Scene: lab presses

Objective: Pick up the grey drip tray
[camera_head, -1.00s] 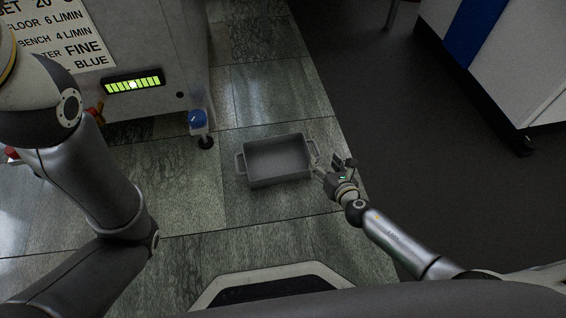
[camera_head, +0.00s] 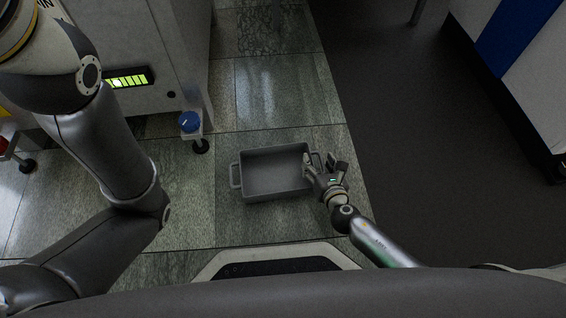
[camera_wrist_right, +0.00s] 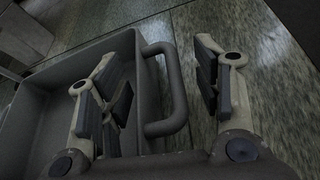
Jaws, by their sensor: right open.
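The grey drip tray (camera_head: 270,174) lies on the tiled floor in the head view, empty, with a loop handle at its left and right ends. My right gripper (camera_head: 324,166) is at its right end, open. In the right wrist view the tray's handle (camera_wrist_right: 178,95) stands between the open fingers of my right gripper (camera_wrist_right: 165,100). One finger is over the tray's inside, the other outside the handle above the floor. I cannot tell whether either finger touches the handle. My left arm comes in from the left; its gripper is out of view.
A grey machine (camera_head: 150,55) with a lit green display stands at the upper left. Its blue-topped foot (camera_head: 191,122) is close to the tray's upper left. A white and blue cabinet (camera_head: 515,60) stands at the upper right. Dark floor (camera_head: 400,130) right of the tiles is clear.

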